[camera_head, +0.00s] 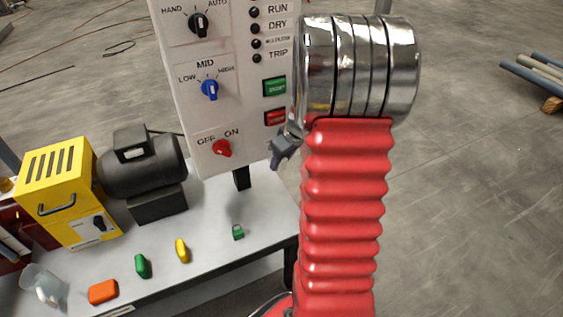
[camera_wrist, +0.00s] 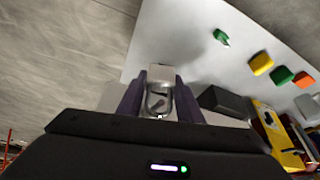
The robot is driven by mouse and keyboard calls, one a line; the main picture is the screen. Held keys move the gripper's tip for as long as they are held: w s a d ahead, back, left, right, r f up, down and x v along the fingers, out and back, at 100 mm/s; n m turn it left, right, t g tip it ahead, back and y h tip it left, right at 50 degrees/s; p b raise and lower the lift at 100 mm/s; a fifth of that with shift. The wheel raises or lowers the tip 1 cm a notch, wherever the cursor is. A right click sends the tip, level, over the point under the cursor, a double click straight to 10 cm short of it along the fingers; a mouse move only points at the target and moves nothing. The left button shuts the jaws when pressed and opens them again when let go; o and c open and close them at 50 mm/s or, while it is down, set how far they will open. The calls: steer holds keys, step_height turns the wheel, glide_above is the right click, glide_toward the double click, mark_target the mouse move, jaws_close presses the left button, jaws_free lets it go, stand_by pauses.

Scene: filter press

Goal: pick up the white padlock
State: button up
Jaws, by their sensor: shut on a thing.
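The white padlock (camera_wrist: 160,76) is between the two dark fingers of my gripper (camera_wrist: 160,92) in the wrist view. Its pale body is at the far end and its metal shackle points back toward the wrist. The fingers are closed on its sides. The padlock appears to be held above the white table (camera_wrist: 185,30). In the head view only part of my gripper (camera_head: 284,150) shows, beside the control panel's lower right edge. My arm hides the rest, and I cannot make out the padlock there.
A green padlock (camera_head: 238,232) stands on the table. Yellow (camera_head: 182,251), green (camera_head: 142,266) and orange (camera_head: 103,291) pieces lie left of it. The control panel (camera_head: 215,90) rises behind. A black motor (camera_head: 143,170) and yellow box (camera_head: 65,195) stand at left.

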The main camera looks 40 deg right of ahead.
steer(key=s, duration=1.8)
steer(key=shift+r, duration=0.45)
steer(key=shift+a, duration=0.1)
steer(key=w+a, duration=0.2)
steer(key=w, duration=0.8)
steer(key=shift+r, duration=0.15)
steer(key=shift+w, duration=0.3)
steer(key=shift+w+d+f, duration=0.15)
steer(key=shift+w+d, duration=0.25)
steer(key=shift+w, duration=0.95)
steer(key=shift+w+d+f, duration=0.1)
steer(key=shift+w+d, duration=0.3)
steer(key=shift+w, duration=0.95)
steer(key=shift+w+d+f, duration=0.15)
steer(key=shift+w+d, duration=0.25)
steer(key=shift+w, duration=0.95)
steer(key=shift+w+d+f, duration=0.2)
steer(key=shift+w+f, duration=0.35)
steer(key=shift+w, duration=0.1)
